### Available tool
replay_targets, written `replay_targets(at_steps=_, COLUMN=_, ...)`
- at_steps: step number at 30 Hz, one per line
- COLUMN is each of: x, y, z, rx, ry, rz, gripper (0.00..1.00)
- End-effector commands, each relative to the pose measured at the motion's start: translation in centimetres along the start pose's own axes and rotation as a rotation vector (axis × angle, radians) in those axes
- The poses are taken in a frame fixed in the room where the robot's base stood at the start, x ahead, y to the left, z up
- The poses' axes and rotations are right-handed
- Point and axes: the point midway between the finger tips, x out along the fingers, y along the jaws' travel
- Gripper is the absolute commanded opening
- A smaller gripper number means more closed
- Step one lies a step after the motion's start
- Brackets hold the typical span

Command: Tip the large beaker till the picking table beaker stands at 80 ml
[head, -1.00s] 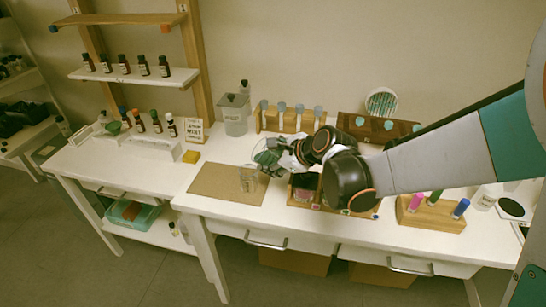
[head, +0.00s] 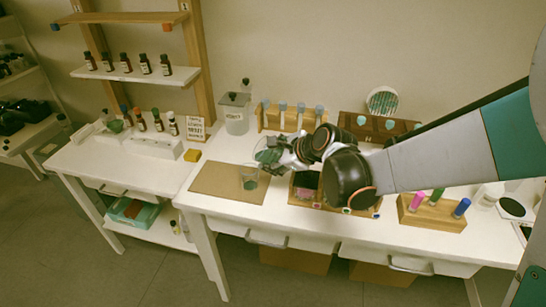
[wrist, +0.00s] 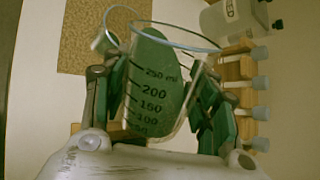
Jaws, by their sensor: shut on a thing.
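The large beaker (head: 265,155) is held by my gripper (head: 278,158) above the back right of the brown mat, tilted toward the small beaker. In the wrist view my gripper (wrist: 155,110) has its green-padded fingers shut on both sides of the large beaker (wrist: 150,105). Its marks show 250 ml at the top, and green liquid lies slanted inside toward the rim. The picking table beaker (head: 249,183) stands upright on the mat, just below and left of the large beaker, with dark green liquid low in it. Its exact level is too small to read.
The brown mat (head: 215,180) is otherwise bare. A grey lidded canister (head: 235,118) and a rack of stoppered tubes (head: 290,118) stand behind. A wooden box (head: 304,190) is partly hidden under my arm. A wooden block with colored tubes (head: 432,212) is at right.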

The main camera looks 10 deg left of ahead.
Motion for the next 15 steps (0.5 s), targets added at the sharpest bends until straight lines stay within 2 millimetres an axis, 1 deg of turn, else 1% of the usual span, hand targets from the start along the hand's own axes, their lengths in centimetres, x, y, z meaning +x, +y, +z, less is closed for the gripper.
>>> replay_targets(at_steps=15, x=-0.05, y=-0.07, z=0.04, rx=-0.018, ry=0.025, rz=-0.001, gripper=0.22)
